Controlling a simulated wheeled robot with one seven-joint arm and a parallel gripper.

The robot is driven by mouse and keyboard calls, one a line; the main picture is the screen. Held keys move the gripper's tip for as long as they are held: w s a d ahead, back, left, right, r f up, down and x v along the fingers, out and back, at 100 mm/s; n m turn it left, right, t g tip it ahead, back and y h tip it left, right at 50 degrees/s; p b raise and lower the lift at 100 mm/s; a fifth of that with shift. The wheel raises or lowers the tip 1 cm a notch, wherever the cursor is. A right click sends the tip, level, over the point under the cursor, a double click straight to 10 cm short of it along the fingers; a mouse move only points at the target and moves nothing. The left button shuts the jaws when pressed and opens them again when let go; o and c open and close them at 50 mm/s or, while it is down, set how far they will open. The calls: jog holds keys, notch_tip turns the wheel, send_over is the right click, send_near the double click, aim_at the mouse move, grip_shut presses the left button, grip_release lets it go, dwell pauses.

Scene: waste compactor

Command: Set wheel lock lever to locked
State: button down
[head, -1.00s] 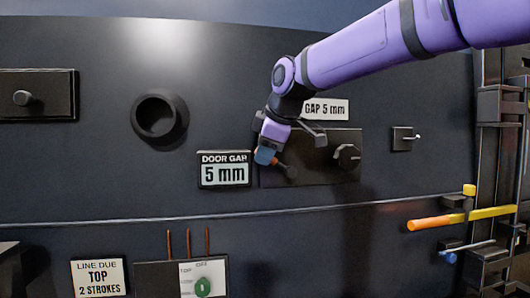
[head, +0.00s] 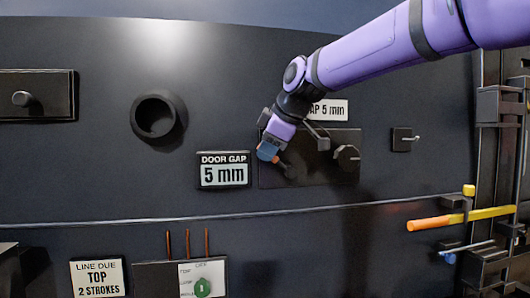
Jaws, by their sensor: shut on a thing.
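My gripper (head: 268,151) is at the left part of a dark panel (head: 324,173) on the wall, just right of the "DOOR GAP 5 mm" display. It is shut on a small lever whose dark stem and round end (head: 289,170) show just below and right of the jaws. Blue and orange bits show at the jaws. Most of the grip is hidden by the gripper itself, and no label naming the wheel lock is readable.
A dark knob (head: 347,157) is on the same panel to the right. The door gap display (head: 224,170) is close to the gripper's left. A small switch (head: 404,139), an orange-yellow bar (head: 460,217) and a blue-tipped lever (head: 449,257) stand farther right.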

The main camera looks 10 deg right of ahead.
aim_at(295, 139)
jog(key=shift+d+r+m+y, duration=0.2)
jog(key=shift+d+r+y, duration=0.15)
jog(key=shift+y, duration=0.25)
jog(key=shift+d+r+m+y, duration=0.25)
jog(key=shift+d+y, duration=0.2)
jog(key=shift+y, duration=0.15)
jog(key=shift+d+r+m+t+y, duration=0.2)
jog(key=shift+d+y, duration=0.25)
jog(key=shift+y, duration=0.15)
jog(key=shift+d+r+m+t+y, duration=0.1)
jog(key=shift+d+r+m+y, duration=0.05)
jog(key=shift+d+y, duration=0.4)
jog(key=shift+d+r+m+t+y, duration=0.2)
jog(key=shift+d+m+t+y, duration=0.3)
jog(key=shift+d+y, duration=0.6)
jog(key=shift+d+m+y, duration=0.4)
jog(key=shift+y, duration=0.45)
jog(key=c, duration=1.3)
grip_release()
jog(key=shift+d, duration=0.1)
jog(key=shift+c, duration=0.2)
